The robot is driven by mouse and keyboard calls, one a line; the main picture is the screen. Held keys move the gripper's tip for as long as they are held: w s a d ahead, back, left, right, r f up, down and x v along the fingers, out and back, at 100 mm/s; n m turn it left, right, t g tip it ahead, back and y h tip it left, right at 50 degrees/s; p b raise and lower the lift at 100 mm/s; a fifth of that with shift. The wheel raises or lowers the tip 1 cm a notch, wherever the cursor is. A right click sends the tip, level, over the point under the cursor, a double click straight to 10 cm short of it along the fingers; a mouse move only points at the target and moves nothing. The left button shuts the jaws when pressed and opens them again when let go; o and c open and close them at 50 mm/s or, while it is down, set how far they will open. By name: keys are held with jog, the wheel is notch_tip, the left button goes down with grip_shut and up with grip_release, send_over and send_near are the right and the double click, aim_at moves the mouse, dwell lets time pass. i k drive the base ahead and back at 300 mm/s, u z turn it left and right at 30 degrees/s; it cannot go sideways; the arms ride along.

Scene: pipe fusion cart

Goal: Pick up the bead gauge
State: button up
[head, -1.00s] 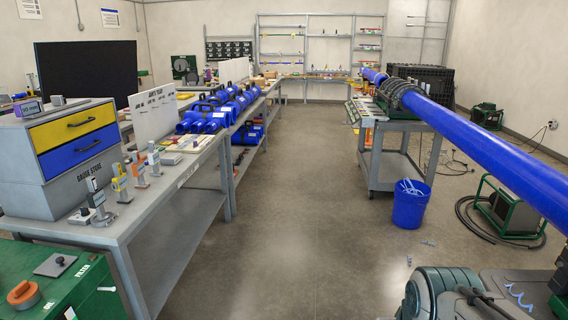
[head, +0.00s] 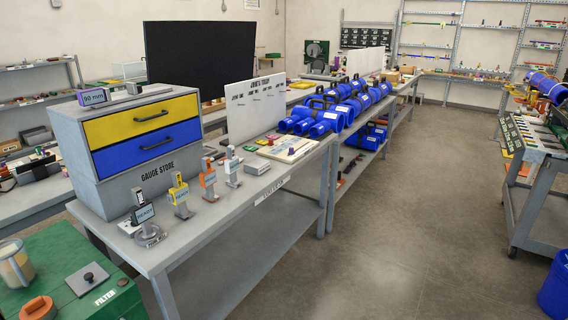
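Several small gauge-like tools stand on stands along the front of the grey bench (head: 240,232). They are a grey one (head: 144,214) on a round base at the near end, a yellow one (head: 179,194), an orange one (head: 208,180) and a white one (head: 232,167). Their labels are too small to read surely, so I cannot tell which is the bead gauge. A grey cabinet marked GAUGE STORE (head: 122,190) stands behind them, its yellow drawer (head: 140,119) and blue drawer (head: 147,151) shut. My gripper is not in view.
A green cabinet (head: 70,300) with an orange knob-like part and a jar on top stands at the near left. Blue fittings (head: 318,125) and a white board (head: 257,106) are farther along the bench. The aisle floor (head: 400,240) is clear, with a cart (head: 530,190) at right.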

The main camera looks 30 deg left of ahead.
aim_at(232, 165)
jog(key=u, duration=0.2)
jog(key=i, duration=1.55)
jog(key=u, duration=1.15)
jog(key=i, duration=1.3)
jog(key=u, duration=0.95)
